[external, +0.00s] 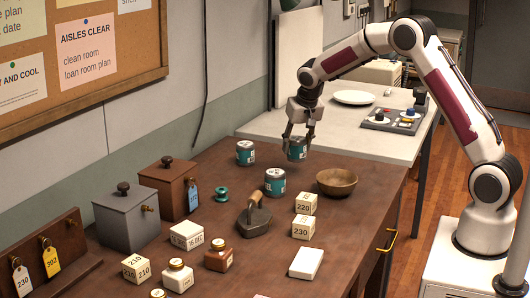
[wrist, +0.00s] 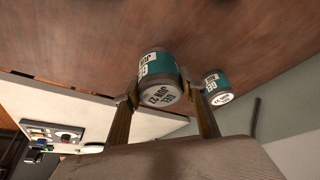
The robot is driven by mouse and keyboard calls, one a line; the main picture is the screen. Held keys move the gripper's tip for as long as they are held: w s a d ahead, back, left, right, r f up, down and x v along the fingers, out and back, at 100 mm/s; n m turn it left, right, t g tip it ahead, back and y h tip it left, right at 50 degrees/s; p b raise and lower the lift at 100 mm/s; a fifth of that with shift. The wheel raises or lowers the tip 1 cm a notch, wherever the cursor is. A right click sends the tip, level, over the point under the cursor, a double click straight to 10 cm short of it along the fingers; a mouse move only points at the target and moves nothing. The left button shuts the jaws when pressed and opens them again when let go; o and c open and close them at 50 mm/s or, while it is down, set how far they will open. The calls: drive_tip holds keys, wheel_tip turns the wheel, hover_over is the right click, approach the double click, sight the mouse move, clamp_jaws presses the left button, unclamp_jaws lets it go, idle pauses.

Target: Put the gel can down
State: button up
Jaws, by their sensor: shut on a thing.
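My gripper (external: 300,138) points down near the far end of the brown counter and is shut on a teal gel can (external: 296,151). In the wrist view the held gel can (wrist: 160,90) sits between my two fingers (wrist: 158,95), its pale lettered end facing the camera. In the external view the fingers partly cover it, and any gap beneath it is hard to judge. Two similar teal cans stand on the counter: one to the left (external: 245,154) and one nearer the front (external: 275,183). Another can (wrist: 215,90) shows beside the held one in the wrist view.
A wooden bowl (external: 337,182) stands just in front of the held can. Number blocks (external: 304,226), a grey iron-like tool (external: 255,218) and lidded boxes (external: 127,218) occupy the nearer counter. Behind is a white table (external: 370,144) with a plate (external: 354,98) and control panel (external: 394,121).

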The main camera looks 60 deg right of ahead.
sight(297, 157)
drive_tip(key=shift+f, duration=2.25)
drive_tip(key=shift+f, duration=0.15)
drive_tip(key=o, duration=1.2)
drive_tip(key=v, duration=1)
drive_tip(key=shift+a+r, duration=0.1)
drive_tip(key=shift+r, duration=0.3)
drive_tip(key=shift+v, duration=0.75)
drive_tip(key=shift+s, duration=0.1)
drive_tip(key=shift+r, duration=0.1)
